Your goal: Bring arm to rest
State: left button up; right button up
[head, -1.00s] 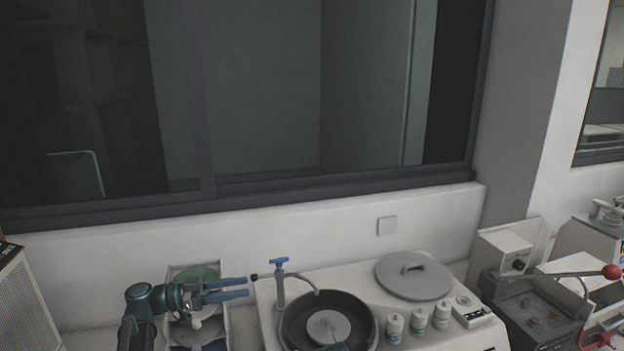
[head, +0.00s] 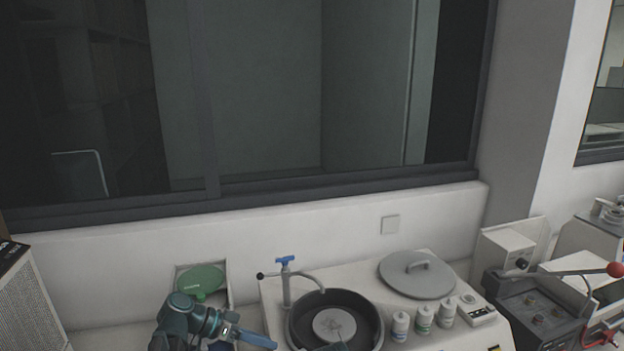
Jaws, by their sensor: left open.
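My left gripper (head: 258,341) is low in the head view, at the lower left of the middle. Its blue fingers point right and slightly down, and it is open with nothing seen between the fingers. It is in front of a rack with a green disc (head: 202,281) and left of the round dark basin (head: 361,305) of the polishing machine. My left arm (head: 185,322) comes in from the bottom edge. My right gripper cannot be made out; a small dark part shows at the bottom edge by the basin.
The machine has a blue-handled tap (head: 286,262), a grey lid (head: 417,275) and several white bottles (head: 400,326). A dark press unit with a red-knobbed lever (head: 614,269) stands at the right. A perforated white case (head: 31,310) stands at the far left.

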pick_arm(q)
jog(key=s+a+f+n+g+y, duration=0.1)
jog(key=s+a+f+n+y, duration=0.4)
jog(key=s+f+n+y, duration=0.5)
jog(key=s+d+f+m+y+b, duration=0.1)
jog(key=s+d+f+m+b, duration=0.1)
jog(key=s+d+f+b, duration=0.1)
jog(key=s+d+f+m+g+y+b, duration=0.1)
jog(key=s+d+f+m+b, duration=0.2)
jog(key=d+f+b, duration=0.2)
jog(key=d, duration=0.3)
jog(key=shift+f+b, duration=0.3)
jog(key=shift+b, duration=0.05)
